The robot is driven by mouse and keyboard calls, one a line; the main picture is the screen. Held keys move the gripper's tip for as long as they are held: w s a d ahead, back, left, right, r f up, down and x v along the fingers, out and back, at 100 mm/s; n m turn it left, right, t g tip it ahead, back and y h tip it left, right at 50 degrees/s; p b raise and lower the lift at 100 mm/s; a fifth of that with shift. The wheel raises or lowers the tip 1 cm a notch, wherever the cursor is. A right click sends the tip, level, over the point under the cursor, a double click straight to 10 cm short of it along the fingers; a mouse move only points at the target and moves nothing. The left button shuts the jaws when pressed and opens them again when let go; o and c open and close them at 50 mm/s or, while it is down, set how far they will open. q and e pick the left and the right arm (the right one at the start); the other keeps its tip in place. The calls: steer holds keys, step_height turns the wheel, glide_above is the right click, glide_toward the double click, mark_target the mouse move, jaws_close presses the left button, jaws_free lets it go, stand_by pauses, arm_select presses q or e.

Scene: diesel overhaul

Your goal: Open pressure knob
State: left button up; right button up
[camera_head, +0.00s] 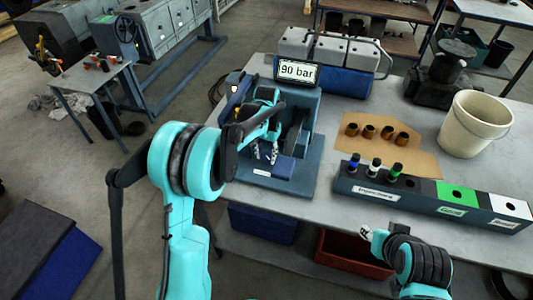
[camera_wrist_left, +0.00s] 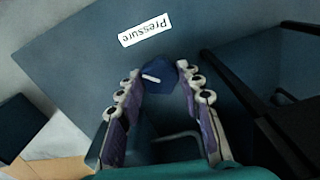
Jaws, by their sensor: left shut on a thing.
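The pressure knob (camera_wrist_left: 159,78) is dark blue with a white pointer line. In the left wrist view it sits between the fingertips of my left gripper (camera_wrist_left: 160,84), next to a white label reading "Pressure" (camera_wrist_left: 145,30). My left gripper is shut on the knob. In the head view the left gripper (camera_head: 264,157) reaches down onto the blue-grey test stand (camera_head: 306,113), and the knob cannot be made out clearly there. The stand's display (camera_head: 298,71) reads "90 bar". My right gripper (camera_head: 366,234) is low in front of the table, and its fingers are too small to read.
An injector rack (camera_head: 415,207) with several injectors stands right of the stand. Behind it are a cardboard sheet (camera_head: 366,153) with several brown cups and a white bucket (camera_head: 475,123). A red bin (camera_head: 350,252) and a blue bin (camera_head: 262,224) sit below the tabletop.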

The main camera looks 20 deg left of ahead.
mark_target(266, 156)
arm_select(q)
steer(key=n, duration=0.4)
steer(key=shift+p, duration=0.3)
steer(key=shift+n, duration=2.1)
steer(key=o, duration=1.1)
steer(key=shift+o, duration=0.2)
steer(key=shift+r, duration=0.15)
step_height(266, 156, up, 12)
